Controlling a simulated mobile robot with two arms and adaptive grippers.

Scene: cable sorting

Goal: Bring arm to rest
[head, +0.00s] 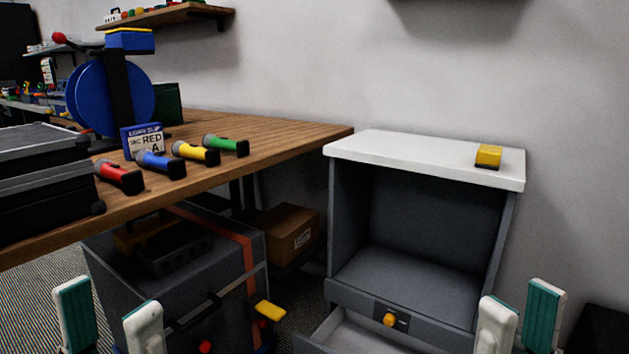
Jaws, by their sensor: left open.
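My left gripper (109,315) shows at the lower left, its two white and teal fingers apart with nothing between them. It appears in front of the dark grey cabinet under the wooden table. My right gripper (521,315) shows at the lower right, its fingers also apart and empty. It appears in front of the right side of the grey cabinet with a white top (400,149). Only the finger ends of both grippers are in view; the arms are out of the picture.
Red, blue, yellow and green cylindrical connectors (225,145) lie along the wooden table (280,130), beside a blue reel (88,95) and a "RED A" label (143,139). Below, a drawer (345,335) stands partly open. A yellow block (488,156) sits on the white top.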

